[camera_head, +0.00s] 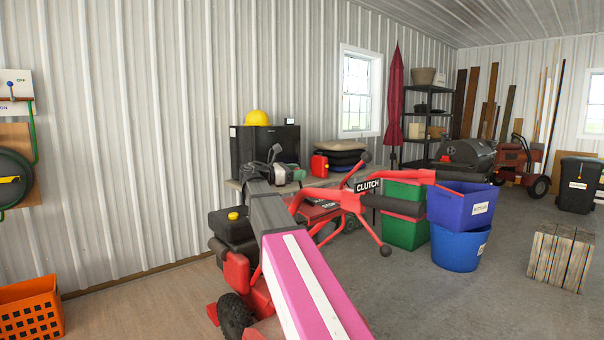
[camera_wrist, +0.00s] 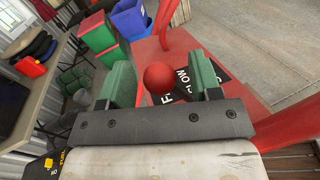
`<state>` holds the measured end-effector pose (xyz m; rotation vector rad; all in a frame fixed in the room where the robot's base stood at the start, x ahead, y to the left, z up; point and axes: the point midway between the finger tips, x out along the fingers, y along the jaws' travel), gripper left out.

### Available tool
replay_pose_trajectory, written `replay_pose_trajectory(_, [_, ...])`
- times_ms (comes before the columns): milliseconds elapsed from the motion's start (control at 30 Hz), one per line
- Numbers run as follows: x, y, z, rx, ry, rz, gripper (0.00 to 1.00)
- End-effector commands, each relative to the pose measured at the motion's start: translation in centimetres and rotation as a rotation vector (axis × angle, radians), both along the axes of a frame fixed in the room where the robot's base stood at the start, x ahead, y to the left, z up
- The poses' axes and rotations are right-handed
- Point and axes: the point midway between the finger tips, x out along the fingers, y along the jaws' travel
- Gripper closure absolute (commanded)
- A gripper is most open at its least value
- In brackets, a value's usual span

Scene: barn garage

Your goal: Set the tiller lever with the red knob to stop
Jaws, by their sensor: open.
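The red tiller (camera_head: 318,212) stands in the middle of the head view, with a black CLUTCH label on its handlebar. In the wrist view, the lever's round red knob (camera_wrist: 158,78) sits between the green pads of my open gripper (camera_wrist: 164,76). Gaps show on both sides of the knob, wider on the right; depth is hard to tell. A black label (camera_wrist: 186,82) with white letters, partly hidden, lies on the red panel (camera_wrist: 235,72) beyond it. My gripper (camera_head: 278,172) is small in the head view, where I cannot make out the red knob.
Red handlebars with dark ball-ended levers (camera_head: 385,250) stick out to the right of my arm. Green, purple and blue bins (camera_head: 458,248) stand to the right. Open floor lies at the front right.

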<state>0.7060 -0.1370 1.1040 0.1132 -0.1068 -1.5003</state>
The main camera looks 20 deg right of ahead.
Motion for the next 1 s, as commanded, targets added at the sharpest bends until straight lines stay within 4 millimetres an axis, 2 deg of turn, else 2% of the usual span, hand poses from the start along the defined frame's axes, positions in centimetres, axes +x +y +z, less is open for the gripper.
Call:
replay_pose_trajectory(200, [0.1, -1.9, 0.0, 0.001, 0.000, 0.000, 0.42])
replay_pose_trajectory(533, [0.2, -2.1, 0.0, 0.001, 0.000, 0.001, 0.42])
replay_pose_trajectory(700, [0.2, -2.1, 0.0, 0.001, -0.001, 0.001, 0.97])
replay_pose_trajectory(733, [0.2, -2.1, 0.0, 0.001, -0.001, 0.001, 1.00])
replay_pose_trajectory(1000, [-0.1, -2.2, 0.1, 0.012, -0.028, 0.001, 1.00])
